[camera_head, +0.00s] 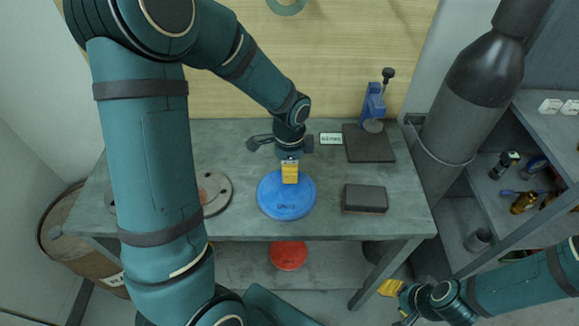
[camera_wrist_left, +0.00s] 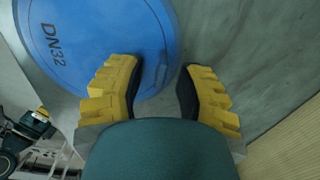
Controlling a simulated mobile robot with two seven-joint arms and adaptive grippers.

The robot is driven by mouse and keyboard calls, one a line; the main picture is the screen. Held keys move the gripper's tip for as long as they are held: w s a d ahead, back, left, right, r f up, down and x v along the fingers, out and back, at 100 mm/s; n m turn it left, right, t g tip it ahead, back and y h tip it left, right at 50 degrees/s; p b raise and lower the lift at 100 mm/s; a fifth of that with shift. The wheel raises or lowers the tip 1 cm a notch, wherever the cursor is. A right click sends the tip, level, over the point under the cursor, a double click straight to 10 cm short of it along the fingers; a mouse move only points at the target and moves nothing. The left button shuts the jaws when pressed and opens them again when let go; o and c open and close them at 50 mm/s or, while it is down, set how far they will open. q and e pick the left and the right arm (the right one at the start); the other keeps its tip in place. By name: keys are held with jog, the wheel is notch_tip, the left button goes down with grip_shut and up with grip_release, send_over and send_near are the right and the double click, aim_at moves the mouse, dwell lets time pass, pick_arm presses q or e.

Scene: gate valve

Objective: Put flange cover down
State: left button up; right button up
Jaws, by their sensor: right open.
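The blue flange cover (camera_head: 286,203), a round disc marked DN32, appears to lie flat on the grey workbench (camera_head: 240,140) near its front edge. It also fills the upper left of the left wrist view (camera_wrist_left: 100,40). My left gripper (camera_head: 290,172) is over the cover's far rim. In the left wrist view its yellow fingers (camera_wrist_left: 158,92) stand apart, one across the blue disc and one beyond its edge. Whether they touch the cover is unclear. My right gripper (camera_head: 396,303) is open and empty, low in front of the bench at the right.
A grey-brown flange (camera_head: 215,190) lies left of the cover, partly behind my left arm. A dark block (camera_head: 365,198) lies to its right. A blue stand (camera_head: 374,105) and dark plate (camera_head: 368,145) are at the back. A red disc (camera_head: 288,255) is below.

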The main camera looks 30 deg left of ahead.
pick_arm(q)
jog(key=shift+r, duration=0.2)
notch_tip(320, 180, up, 12)
jog(key=p, duration=0.2)
jog(key=shift+p, duration=0.35)
jog(key=shift+w+f, duration=0.1)
